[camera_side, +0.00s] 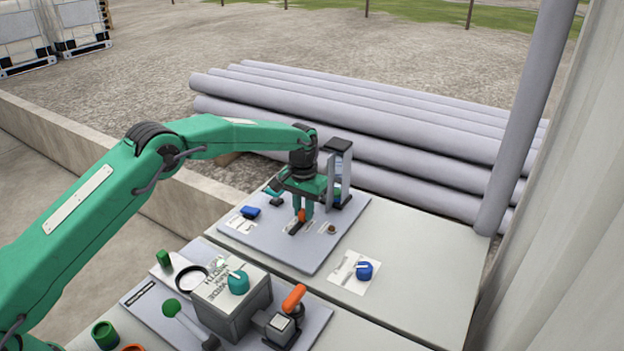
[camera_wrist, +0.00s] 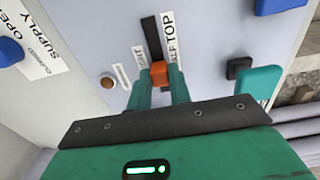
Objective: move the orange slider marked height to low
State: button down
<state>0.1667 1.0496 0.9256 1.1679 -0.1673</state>
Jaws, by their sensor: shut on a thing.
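The orange slider (camera_wrist: 158,72) stands in a dark slot (camera_wrist: 153,38) on a grey panel. My gripper (camera_wrist: 158,86) is shut on it, with one green finger on each side. In the side view the slider (camera_side: 301,215) shows between my fingertips, with bare slot (camera_side: 294,229) toward the front. In the wrist view the bare slot runs up past a label reading TOP (camera_wrist: 169,27). A second label, partly covered and ending in ALF (camera_wrist: 174,52), is beside the slider. The low mark is not visible; my gripper hides the panel below the slider.
A blue knob (camera_side: 364,270) on a supply card is right of the panel. A grey upright frame (camera_side: 338,170) stands close behind my gripper. A box with a teal knob (camera_side: 238,282) and an orange-handled lever (camera_side: 293,298) are in front.

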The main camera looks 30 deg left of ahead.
jog(key=shift+w+r, duration=0.15)
jog(key=shift+w, duration=1.4)
jog(key=c, duration=1.3)
grip_release()
notch_tip(320, 180, up, 8)
jog(key=shift+f, duration=0.15)
